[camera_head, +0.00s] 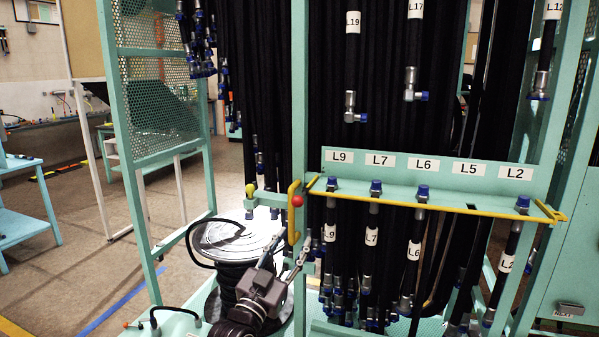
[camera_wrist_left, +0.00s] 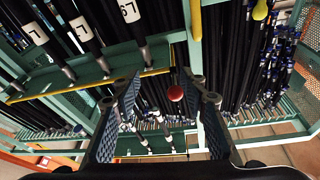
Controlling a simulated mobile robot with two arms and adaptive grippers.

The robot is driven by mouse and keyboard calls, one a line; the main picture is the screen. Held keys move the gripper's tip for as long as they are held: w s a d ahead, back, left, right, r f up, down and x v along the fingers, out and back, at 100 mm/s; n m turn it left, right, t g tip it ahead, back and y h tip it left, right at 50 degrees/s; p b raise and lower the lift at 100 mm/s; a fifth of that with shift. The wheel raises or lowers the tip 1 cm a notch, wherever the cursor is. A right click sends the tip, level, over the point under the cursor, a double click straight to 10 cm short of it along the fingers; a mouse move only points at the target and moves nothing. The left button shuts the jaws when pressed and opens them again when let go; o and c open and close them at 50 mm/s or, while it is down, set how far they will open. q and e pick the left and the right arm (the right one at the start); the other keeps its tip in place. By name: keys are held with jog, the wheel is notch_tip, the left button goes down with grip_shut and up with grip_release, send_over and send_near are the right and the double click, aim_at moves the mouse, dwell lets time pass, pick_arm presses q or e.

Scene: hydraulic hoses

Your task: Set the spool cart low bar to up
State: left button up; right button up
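The spool cart's low bar (camera_head: 440,205) is a thin yellow rod running across the front of the label shelf; it also shows in the left wrist view (camera_wrist_left: 95,85). At its left end a short upright yellow piece (camera_head: 292,222) stands by the green post, with a red ball knob (camera_head: 297,201) beside it. My left gripper (camera_head: 290,262) is below this knob, in front of the post. In the left wrist view its two fingers (camera_wrist_left: 168,100) are spread, and the red knob (camera_wrist_left: 175,93) appears between them, apparently beyond the tips without contact. My right gripper is not in view.
Labelled black hoses with blue fittings (camera_head: 372,235) hang through the shelf (camera_head: 440,178) right of my gripper. A spool (camera_head: 228,241) stands close on the left. A yellow ball knob (camera_head: 250,190) is left of the post. Open floor lies farther left.

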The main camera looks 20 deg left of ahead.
aim_at(299, 199)
pick_arm(q)
jog(key=shift+t+y, duration=0.3)
jog(key=shift+t, duration=0.3)
jog(key=shift+w+a+r+p, duration=0.2)
jog(key=shift+w+r+p, duration=0.95)
jog(key=shift+w+r, duration=2.85)
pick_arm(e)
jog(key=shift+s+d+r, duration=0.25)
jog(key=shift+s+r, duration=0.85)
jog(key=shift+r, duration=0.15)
pick_arm(q)
jog(key=shift+s, duration=0.1)
grip_shut()
